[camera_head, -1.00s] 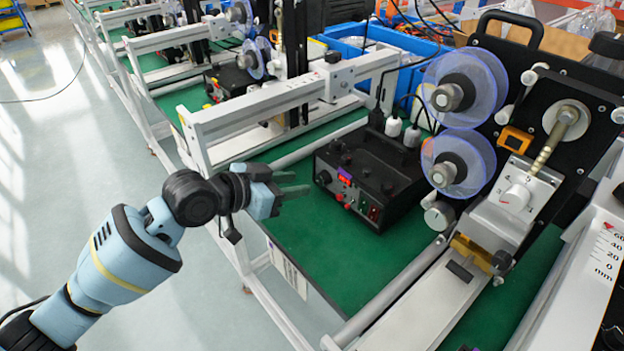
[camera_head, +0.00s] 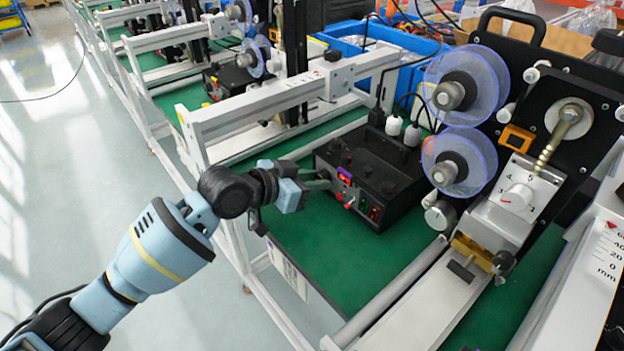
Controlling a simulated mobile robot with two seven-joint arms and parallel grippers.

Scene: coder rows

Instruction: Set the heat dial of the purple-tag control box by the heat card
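The black control box (camera_head: 385,172) stands on the green bench top in the middle, with a small purple mark (camera_head: 346,159) on its top near the front left edge. Its front panel has a lit red display (camera_head: 344,181), small red and pale knobs (camera_head: 345,202) and a red switch (camera_head: 374,213). I cannot tell which knob is the heat dial. My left gripper (camera_head: 319,181) is just left of the panel, fingers slightly apart, pointing at it; contact is unclear. A white printed sheet (camera_head: 287,270) hangs at the bench's front edge, its text unreadable. My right gripper is out of view.
To the right stands a black machine with two clear purple-rimmed reels (camera_head: 464,85) and a white numbered dial plate (camera_head: 517,196). A metal rail (camera_head: 392,290) runs in front of it. Behind are a white beam frame (camera_head: 260,108) and a blue crate (camera_head: 375,42). Green surface in front is clear.

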